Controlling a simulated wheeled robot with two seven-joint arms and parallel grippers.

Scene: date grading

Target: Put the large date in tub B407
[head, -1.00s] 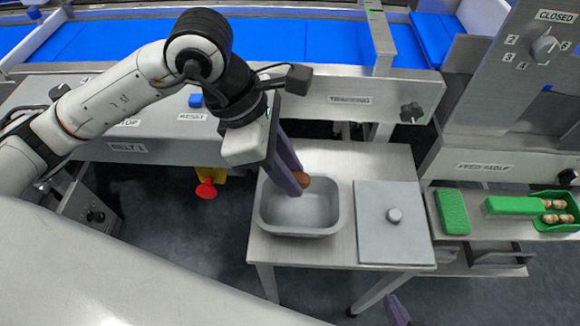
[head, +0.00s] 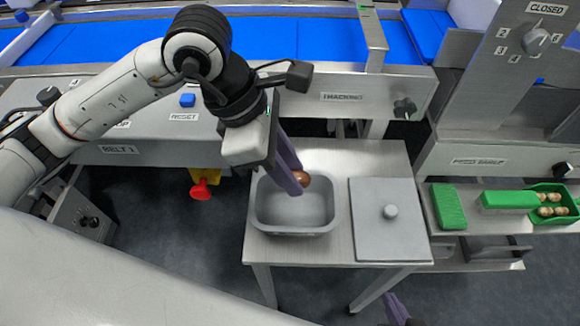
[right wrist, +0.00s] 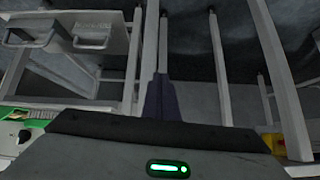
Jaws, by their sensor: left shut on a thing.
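A brown date (head: 301,178) is between the fingertips of my left gripper (head: 292,180), which is shut on it. The gripper holds the date over the back part of an open grey tub (head: 262,222) on a small steel table. The tub looks empty in the part that shows; no label on it can be read. My right gripper (head: 396,308) shows only as a fingertip at the bottom edge of the head view. In the right wrist view its purple fingers (right wrist: 161,98) appear together, with nothing seen between them.
A grey lid (head: 372,240) with a knob lies on the table (head: 340,256) right of the tub. On the feed table at right are a green block (head: 448,206) and a green tray (head: 562,190) with several dates. A red emergency button (head: 200,190) stands left of the table.

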